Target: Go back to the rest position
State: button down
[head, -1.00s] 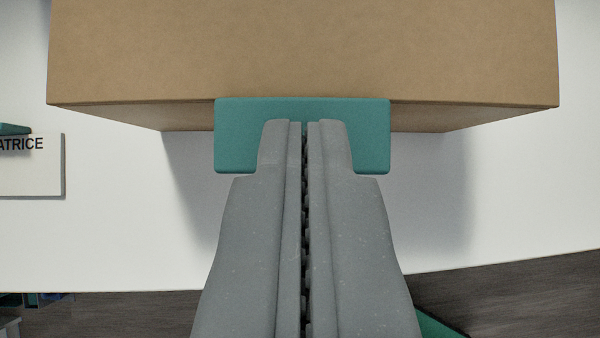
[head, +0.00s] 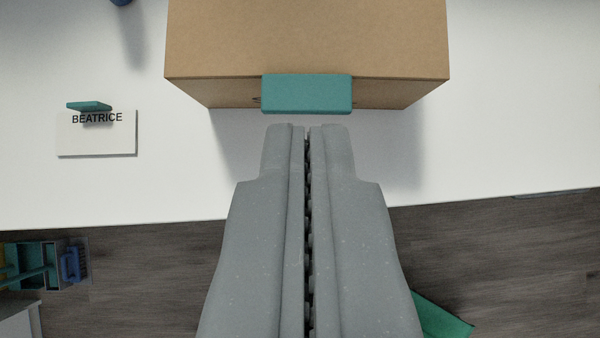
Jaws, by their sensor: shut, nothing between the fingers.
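My gripper (head: 308,128) is shut and empty, pointing forward in the middle of the head view. Its fingertips show just below the teal handle (head: 307,94) on the front of a brown box (head: 308,40), and they are apart from it. The box stands on the white desk (head: 500,140). The box's top part runs out of the upper edge of the view.
A white plate reading BEATRICE (head: 97,138) with a teal tab (head: 89,106) lies on the desk at left. The desk's front edge crosses mid-view. Below is a dark wood floor (head: 150,265), with a bin of colored items (head: 45,265) at lower left and a teal piece (head: 440,318) at lower right.

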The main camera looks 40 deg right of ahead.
jog(key=w+a+r+n+t+y, duration=0.1)
jog(key=w+a+r+n+t, duration=0.15)
jog(key=a+r, duration=1.05)
jog(key=w+a+r+n+t+y, duration=0.1)
jog(key=a+r+n+t, duration=0.3)
jog(key=a+r, duration=0.9)
jog(key=s+a+r+n+t+y, duration=0.1)
jog(key=s+a+r, duration=0.2)
jog(key=r, duration=0.5)
jog(key=s+a+r+n+t+y, duration=0.2)
jog(key=s+a+r, duration=0.1)
jog(key=r, duration=0.5)
jog(key=s+a+r+n+t+y, duration=0.1)
jog(key=s+a+r+n, duration=0.1)
jog(key=s+r, duration=0.3)
notch_tip(320, 180, up, 3)
jog(key=shift+s+a+r+t+y, duration=0.15)
jog(key=shift+a+t+y, duration=0.25)
jog(key=shift+a, duration=0.35)
